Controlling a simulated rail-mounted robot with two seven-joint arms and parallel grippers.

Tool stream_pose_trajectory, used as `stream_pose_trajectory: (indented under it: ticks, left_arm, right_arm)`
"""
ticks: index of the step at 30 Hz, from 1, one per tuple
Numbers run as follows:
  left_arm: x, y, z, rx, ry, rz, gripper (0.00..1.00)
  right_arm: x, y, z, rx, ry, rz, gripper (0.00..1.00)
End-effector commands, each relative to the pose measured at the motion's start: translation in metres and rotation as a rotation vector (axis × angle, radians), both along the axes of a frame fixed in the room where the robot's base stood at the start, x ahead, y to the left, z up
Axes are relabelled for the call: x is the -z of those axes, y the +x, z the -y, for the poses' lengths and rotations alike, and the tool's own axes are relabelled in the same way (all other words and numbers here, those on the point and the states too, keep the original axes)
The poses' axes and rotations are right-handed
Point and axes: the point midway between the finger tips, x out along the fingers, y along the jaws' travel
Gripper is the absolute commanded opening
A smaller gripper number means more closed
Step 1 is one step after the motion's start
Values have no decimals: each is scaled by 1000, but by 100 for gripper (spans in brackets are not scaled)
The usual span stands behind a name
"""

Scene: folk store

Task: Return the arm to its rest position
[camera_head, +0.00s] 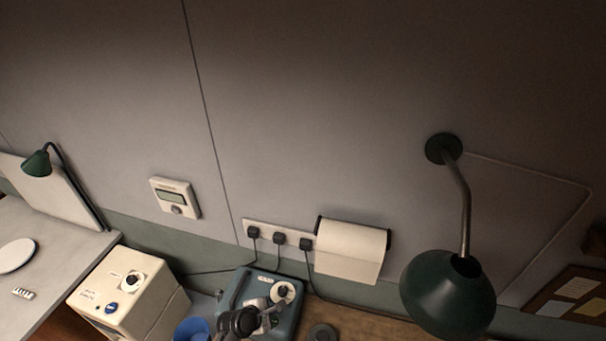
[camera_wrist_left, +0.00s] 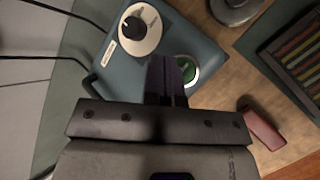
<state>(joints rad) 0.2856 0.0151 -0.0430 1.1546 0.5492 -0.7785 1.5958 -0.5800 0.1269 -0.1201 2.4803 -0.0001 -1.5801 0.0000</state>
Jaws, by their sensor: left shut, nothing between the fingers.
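My left gripper (camera_head: 268,312) shows at the bottom of the head view, in front of the teal box (camera_head: 232,288). In the left wrist view its dark fingers (camera_wrist_left: 170,76) are shut with nothing between them. They are over the teal box (camera_wrist_left: 112,78), beside a round green button (camera_wrist_left: 187,68) that they partly cover. A white dial with a black knob (camera_wrist_left: 133,27) is on the same box. I cannot tell whether the fingertips touch the box. My right gripper is in neither view.
A green wall lamp (camera_head: 447,292) hangs at the right, beside a paper roll (camera_head: 350,250). A cream box (camera_head: 120,292) and blue container (camera_head: 192,330) stand to the left. A red block (camera_wrist_left: 261,127) and a tray of coloured sticks (camera_wrist_left: 290,50) lie near the gripper.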

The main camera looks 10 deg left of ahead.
Motion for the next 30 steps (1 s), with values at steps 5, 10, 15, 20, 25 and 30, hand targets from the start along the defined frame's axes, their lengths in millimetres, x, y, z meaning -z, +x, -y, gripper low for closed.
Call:
stream_pose_trajectory:
  ticks: [5, 10, 15, 20, 25, 30]
  left_arm:
    - [0, 0, 0, 42, 37, 23, 0]
    - [6, -10, 3, 285, 208, 70, 0]
    - [-8, -21, 1, 712, 502, 156, 0]
    - [-88, -15, -7, 1097, 867, 340, 0]
    - [-164, -39, -23, 1339, 1205, 435, 0]
    - [-202, -105, -38, 1442, 1406, 419, 0]
  right_arm:
    - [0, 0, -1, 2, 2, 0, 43]
    - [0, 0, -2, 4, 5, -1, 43]
    - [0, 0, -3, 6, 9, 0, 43]
    - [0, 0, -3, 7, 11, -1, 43]
    - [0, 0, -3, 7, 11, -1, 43]
    - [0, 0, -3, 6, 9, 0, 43]
